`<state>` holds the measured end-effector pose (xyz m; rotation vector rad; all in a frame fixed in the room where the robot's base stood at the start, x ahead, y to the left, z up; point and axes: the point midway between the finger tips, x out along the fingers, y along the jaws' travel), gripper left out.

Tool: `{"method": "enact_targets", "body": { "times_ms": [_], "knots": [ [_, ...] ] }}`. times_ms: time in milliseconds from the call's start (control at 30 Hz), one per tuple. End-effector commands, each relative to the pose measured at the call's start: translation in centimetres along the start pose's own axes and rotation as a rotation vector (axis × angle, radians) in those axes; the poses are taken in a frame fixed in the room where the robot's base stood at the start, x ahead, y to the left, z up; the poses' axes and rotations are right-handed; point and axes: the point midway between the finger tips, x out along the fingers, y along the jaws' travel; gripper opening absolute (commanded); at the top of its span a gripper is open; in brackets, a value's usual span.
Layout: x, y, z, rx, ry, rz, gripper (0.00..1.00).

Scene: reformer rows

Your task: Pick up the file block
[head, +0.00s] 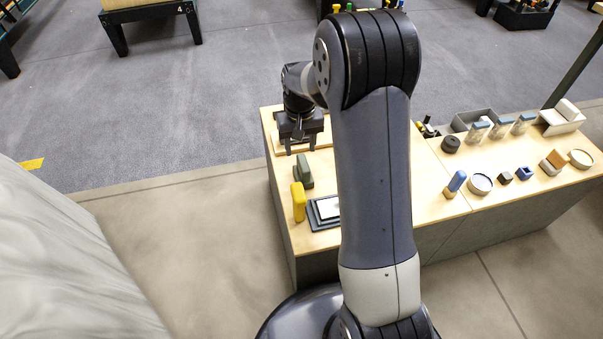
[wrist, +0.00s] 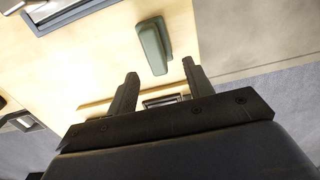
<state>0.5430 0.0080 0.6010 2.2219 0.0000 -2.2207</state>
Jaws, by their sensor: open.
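A grey-green block with a lengthwise step, which I take to be the file block (head: 303,171), stands on the left part of the light wood bench top. In the wrist view the file block (wrist: 154,45) lies just beyond my fingertips, roughly between their lines, and is not touched by them. My gripper (head: 301,147) is open and empty, behind the block at the bench's left end. In the wrist view both fingers of my gripper (wrist: 160,71) show apart with nothing held.
A yellow block (head: 298,202) stands in front of the file block, near the bench's left edge. A dark-framed tray (head: 316,218) is beside it, partly hidden by my arm. Several small items, including a black round piece (head: 450,144), stand on the right part.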

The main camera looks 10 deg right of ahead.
Motion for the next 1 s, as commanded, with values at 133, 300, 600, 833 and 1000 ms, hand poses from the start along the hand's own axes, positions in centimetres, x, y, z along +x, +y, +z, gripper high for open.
{"method": "enact_targets", "body": {
  "times_ms": [133, 300, 600, 833, 1000],
  "knots": [
    [2.6, 0.1, 0.1, 0.000, -0.003, 0.000, 0.49],
    [3.7, 0.2, 0.1, 0.001, -0.001, 0.000, 0.49],
    [7.9, 0.8, 0.3, 0.001, -0.002, 0.000, 0.49],
    [8.1, 0.8, 0.3, 0.000, 0.000, 0.000, 0.49],
    [8.1, 0.8, 0.3, 0.000, 0.000, 0.000, 0.38]
  ]
}}
